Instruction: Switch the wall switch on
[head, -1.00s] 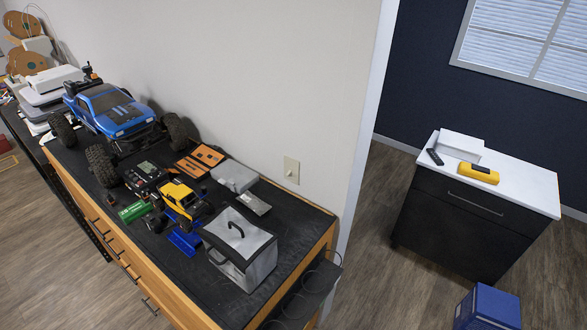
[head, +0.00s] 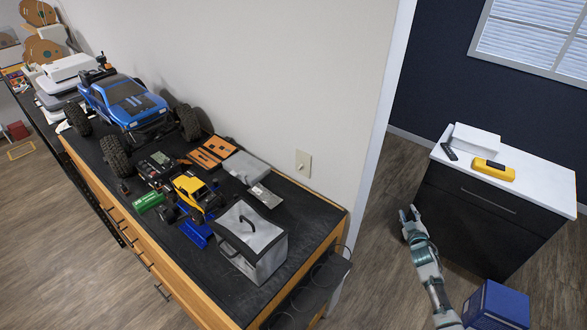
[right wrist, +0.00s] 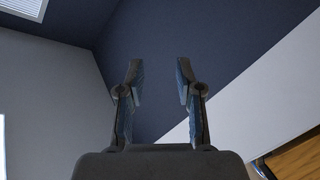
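The wall switch (head: 303,163) is a small beige plate with a toggle on the white wall, above the right end of the black-topped workbench. Whether its toggle is up or down is too small to tell. My right gripper (head: 408,213) is in the head view, right of the wall's end and below the switch's height in the picture, well apart from it. In the right wrist view my right gripper (right wrist: 158,80) has its two fingers spread with nothing between them. My left gripper is not in view.
The workbench (head: 225,290) holds a grey-white case (head: 250,243), a yellow crawler (head: 193,188), a blue truck (head: 125,103) and tools. A black cabinet (head: 480,215) with a white top stands right. A blue box (head: 497,305) is on the floor near my right arm.

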